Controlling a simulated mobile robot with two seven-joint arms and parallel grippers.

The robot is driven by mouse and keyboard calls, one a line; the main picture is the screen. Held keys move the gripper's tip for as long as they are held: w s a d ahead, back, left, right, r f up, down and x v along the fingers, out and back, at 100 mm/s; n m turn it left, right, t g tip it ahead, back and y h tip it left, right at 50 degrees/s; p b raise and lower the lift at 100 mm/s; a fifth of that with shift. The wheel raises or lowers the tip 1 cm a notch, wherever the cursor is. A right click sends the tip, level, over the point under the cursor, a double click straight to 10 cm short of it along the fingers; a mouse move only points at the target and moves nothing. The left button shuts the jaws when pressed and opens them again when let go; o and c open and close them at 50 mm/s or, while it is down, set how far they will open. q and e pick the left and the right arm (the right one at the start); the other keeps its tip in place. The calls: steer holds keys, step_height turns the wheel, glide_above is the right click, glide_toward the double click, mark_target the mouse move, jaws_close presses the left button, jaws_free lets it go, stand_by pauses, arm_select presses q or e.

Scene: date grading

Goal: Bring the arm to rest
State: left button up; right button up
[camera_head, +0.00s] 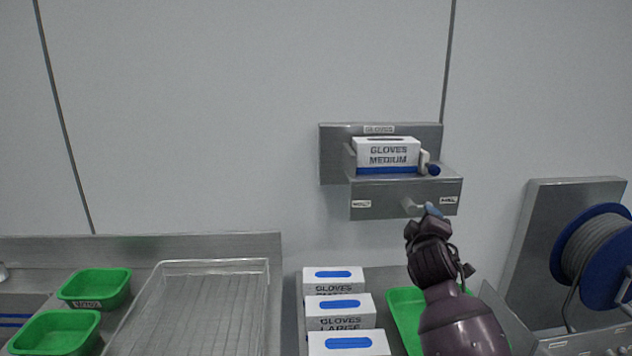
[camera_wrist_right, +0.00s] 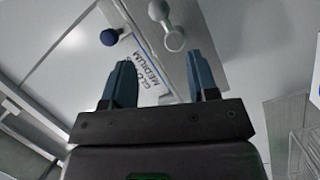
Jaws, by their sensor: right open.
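My right arm (camera_head: 455,320) rises from the bottom of the head view. Its gripper (camera_head: 431,211) is raised just in front of the steel glove dispenser's drawer front, near the grey knob (camera_head: 410,205). In the right wrist view my right gripper (camera_wrist_right: 162,78) has its two blue fingers spread apart with nothing between them. The grey knob (camera_wrist_right: 173,38) shows beyond the fingertips there, apart from them. My left gripper is in neither view.
A blue-ended lever (camera_head: 432,169) sits beside the box. Below are glove boxes (camera_head: 340,312), a green tray (camera_head: 402,308) partly behind my arm, a wire rack tray (camera_head: 195,305) and green bins (camera_head: 95,285). A blue hose reel (camera_head: 600,255) is at right. The upper left wall is clear.

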steer(key=s+f+m+g+y, duration=0.2)
steer(key=s+f+m, duration=0.2)
steer(key=s+f, duration=1.3)
steer(key=s+f+m+g+y, duration=0.3)
steer(key=s+f+m, duration=0.2)
steer(key=s+f, duration=1.2)
steer(key=s, duration=0.4)
steer(key=shift+s, duration=0.35)
